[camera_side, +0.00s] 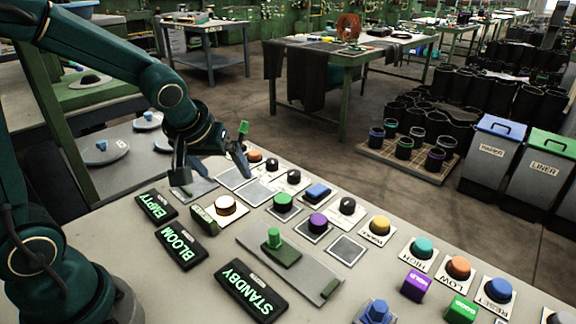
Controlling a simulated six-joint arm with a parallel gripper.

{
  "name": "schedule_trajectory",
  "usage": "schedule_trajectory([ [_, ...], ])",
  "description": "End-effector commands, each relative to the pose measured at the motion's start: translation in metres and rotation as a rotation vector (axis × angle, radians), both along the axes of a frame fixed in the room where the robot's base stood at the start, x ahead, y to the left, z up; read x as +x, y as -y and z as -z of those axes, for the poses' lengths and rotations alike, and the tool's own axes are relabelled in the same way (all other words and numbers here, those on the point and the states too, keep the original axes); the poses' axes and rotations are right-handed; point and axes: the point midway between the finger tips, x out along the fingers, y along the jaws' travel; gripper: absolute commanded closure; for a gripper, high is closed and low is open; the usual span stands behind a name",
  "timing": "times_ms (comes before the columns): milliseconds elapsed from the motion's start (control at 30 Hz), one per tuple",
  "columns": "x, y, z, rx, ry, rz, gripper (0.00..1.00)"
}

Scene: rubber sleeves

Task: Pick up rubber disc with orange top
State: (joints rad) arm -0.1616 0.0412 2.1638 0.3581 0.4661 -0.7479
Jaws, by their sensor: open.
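The rubber disc with the orange top (254,155) is a low dark disc on a pale square plate, at the far edge of the bench. My gripper (211,174) points down over the bench, just left of and nearer than the disc. Part of the disc's plate is hidden.
Other discs, including a green one (283,202) and a purple one (318,222), stand near bare plates. A glowing button (225,204) is in front of my gripper. Lit signs, including STANDBY (251,290), line the near side.

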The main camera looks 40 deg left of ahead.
Motion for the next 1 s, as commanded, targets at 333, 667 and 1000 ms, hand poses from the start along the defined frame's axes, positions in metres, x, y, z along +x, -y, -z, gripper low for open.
schedule_trajectory([
  [333,-0.005,-0.017,0.05,-0.015,-0.142,-0.04,0.05],
  [667,0.004,-0.024,0.079,-0.016,-0.144,-0.042,0.05],
  [1000,0.01,-0.028,0.094,-0.017,-0.14,-0.041,0.05],
])
